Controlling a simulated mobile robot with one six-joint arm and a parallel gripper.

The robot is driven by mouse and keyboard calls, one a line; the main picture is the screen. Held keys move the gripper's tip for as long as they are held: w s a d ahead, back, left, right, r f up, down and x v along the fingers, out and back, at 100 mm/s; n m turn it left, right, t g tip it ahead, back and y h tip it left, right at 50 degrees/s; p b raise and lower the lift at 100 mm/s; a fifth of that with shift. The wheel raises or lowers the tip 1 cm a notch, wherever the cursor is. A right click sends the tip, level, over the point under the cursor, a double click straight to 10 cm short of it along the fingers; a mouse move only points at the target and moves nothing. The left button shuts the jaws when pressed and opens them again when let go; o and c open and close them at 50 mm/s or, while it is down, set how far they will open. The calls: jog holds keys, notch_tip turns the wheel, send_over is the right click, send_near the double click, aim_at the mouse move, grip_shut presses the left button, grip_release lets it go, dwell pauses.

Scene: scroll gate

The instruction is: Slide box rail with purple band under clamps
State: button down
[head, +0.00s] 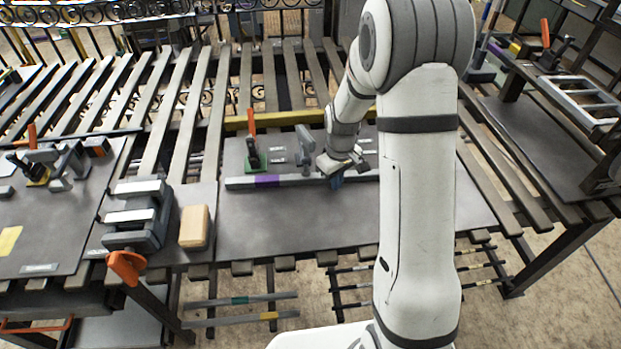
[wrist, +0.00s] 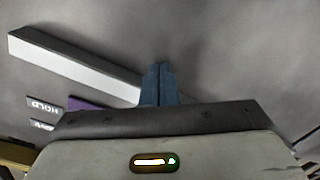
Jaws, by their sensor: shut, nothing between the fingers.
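The box rail (head: 300,179) is a long grey bar lying across the dark work plate, with a purple band (head: 267,181) toward its left end. Behind it stand a toggle clamp with a green base and orange handle (head: 252,150) and a grey upright clamp part (head: 305,146). My gripper (head: 336,183) is at the rail's right portion, partly covering it. Its blue fingers (wrist: 159,84) are shut together and empty. A pale bar (wrist: 75,65) runs up to them in the wrist view, with a purple patch (wrist: 88,103) below. I cannot tell whether the fingers touch the rail.
A yellow bar (head: 290,121) lies behind the clamps. A grey vise-like fixture (head: 137,215) and a tan block (head: 194,227) stand at left. The plate's front part (head: 300,222) is clear. My arm hides the plate's right part.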

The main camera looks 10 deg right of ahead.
jog(key=shift+w, duration=0.7)
jog(key=shift+s, duration=0.15)
jog(key=shift+s, duration=1.15)
notch_tip(320, 180, up, 8)
jog(key=p, duration=0.4)
jog(key=shift+p, duration=0.3)
